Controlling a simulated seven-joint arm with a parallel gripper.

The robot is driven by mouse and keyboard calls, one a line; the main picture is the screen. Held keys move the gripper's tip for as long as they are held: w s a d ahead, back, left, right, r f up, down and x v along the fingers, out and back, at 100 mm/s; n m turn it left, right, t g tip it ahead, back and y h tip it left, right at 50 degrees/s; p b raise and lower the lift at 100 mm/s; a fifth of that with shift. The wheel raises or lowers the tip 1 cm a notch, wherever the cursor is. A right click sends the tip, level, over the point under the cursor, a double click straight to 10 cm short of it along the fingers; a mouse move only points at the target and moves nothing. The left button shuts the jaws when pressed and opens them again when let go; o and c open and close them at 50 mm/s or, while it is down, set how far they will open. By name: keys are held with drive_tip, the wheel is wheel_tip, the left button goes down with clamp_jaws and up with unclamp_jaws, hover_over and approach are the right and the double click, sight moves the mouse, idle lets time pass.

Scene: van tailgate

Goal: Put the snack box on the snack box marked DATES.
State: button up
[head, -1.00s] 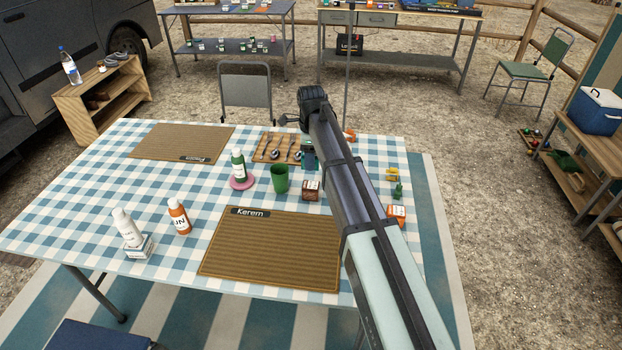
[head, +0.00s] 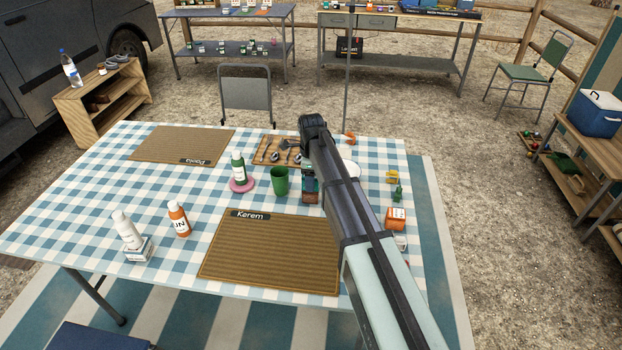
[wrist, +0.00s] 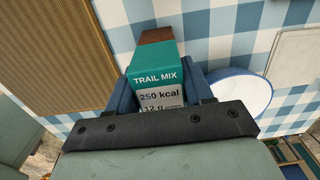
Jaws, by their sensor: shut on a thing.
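My gripper (head: 309,180) is shut on a teal snack box (wrist: 158,78) labelled TRAIL MIX, which shows between the fingers in the wrist view. In the head view the teal box (head: 309,171) is partly behind my arm. A brown snack box (head: 310,197) is just below it on the table; its brown top (wrist: 155,36) shows past the teal box in the wrist view. I cannot read its label now, nor tell whether the two boxes touch. An orange box (head: 396,217) stands to the right on the table.
A green cup (head: 280,181) stands close to the left of the boxes. A bottle (head: 238,167) on a pink coaster is farther left. A white, blue-rimmed dish (wrist: 238,97) is to the right. The Kerem placemat (head: 270,252) lies in front, flat and clear.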

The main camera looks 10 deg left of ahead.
drive_tip(key=shift+f, duration=0.15)
drive_tip(key=o, duration=1.1)
drive_tip(key=shift+c, duration=0.2)
wheel_tip(320, 180, up, 12)
drive_tip(key=shift+r, duration=0.2)
